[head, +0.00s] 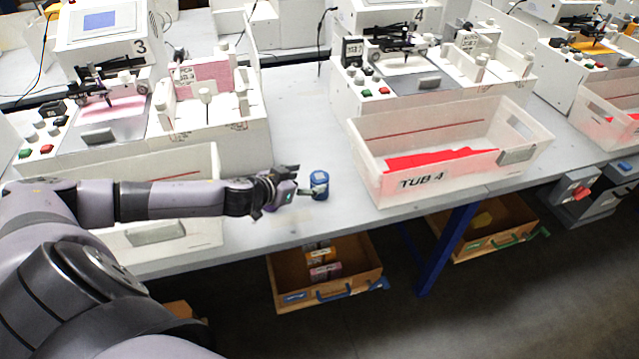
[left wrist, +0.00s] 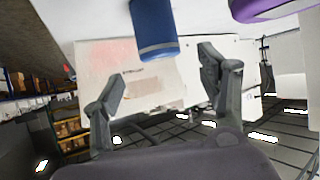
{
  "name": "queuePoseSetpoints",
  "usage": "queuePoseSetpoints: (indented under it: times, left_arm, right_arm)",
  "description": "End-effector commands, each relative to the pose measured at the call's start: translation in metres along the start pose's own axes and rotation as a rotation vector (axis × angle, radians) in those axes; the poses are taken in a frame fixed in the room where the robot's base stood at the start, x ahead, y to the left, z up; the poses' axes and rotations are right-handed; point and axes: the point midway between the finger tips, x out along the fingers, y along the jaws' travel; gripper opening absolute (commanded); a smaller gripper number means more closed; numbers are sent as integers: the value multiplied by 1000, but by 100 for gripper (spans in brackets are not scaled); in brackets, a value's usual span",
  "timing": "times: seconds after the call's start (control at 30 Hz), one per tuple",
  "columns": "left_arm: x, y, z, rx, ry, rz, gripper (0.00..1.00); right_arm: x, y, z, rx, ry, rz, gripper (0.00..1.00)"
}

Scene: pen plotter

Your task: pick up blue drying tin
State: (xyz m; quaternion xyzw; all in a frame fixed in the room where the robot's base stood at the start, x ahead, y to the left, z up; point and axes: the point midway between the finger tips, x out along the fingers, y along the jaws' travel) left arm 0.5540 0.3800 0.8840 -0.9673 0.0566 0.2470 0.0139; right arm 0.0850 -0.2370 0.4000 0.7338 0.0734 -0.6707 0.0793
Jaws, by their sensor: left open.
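The blue drying tin (head: 319,187) stands upright on the grey table between two tubs, close to the front edge. My left gripper (head: 301,182) is just left of the tin, low over the table and pointing at it. In the left wrist view the tin (left wrist: 154,30) shows at the top, beyond and between the two spread fingers (left wrist: 162,78). The left gripper is open and empty; I cannot tell if a finger touches the tin. My right gripper is not in view.
Tub 4 (head: 372,185), holding red sheets, is right of the tin. Another tub (head: 205,228) is partly hidden behind my left arm. Plotters 3 (head: 108,60) and 4 (head: 405,75) stand behind. An open drawer (head: 285,290) with small boxes is below the table.

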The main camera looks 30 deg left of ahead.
Motion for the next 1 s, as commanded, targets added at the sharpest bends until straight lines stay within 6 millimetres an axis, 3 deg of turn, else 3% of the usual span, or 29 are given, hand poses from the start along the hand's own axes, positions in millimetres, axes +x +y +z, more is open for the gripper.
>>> queuePoseSetpoints:
  times: [0.37, 0.7, 1.0]
  left_arm:
    - [24, 0, -3, 0, 2, 1, 68]
    - [62, -1, -1, 1, 1, 0, 68]
    - [67, 0, 1, 1, -1, 0, 68]
  right_arm:
    - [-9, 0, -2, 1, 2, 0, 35]
    - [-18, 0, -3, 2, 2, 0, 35]
    - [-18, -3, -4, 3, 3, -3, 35]
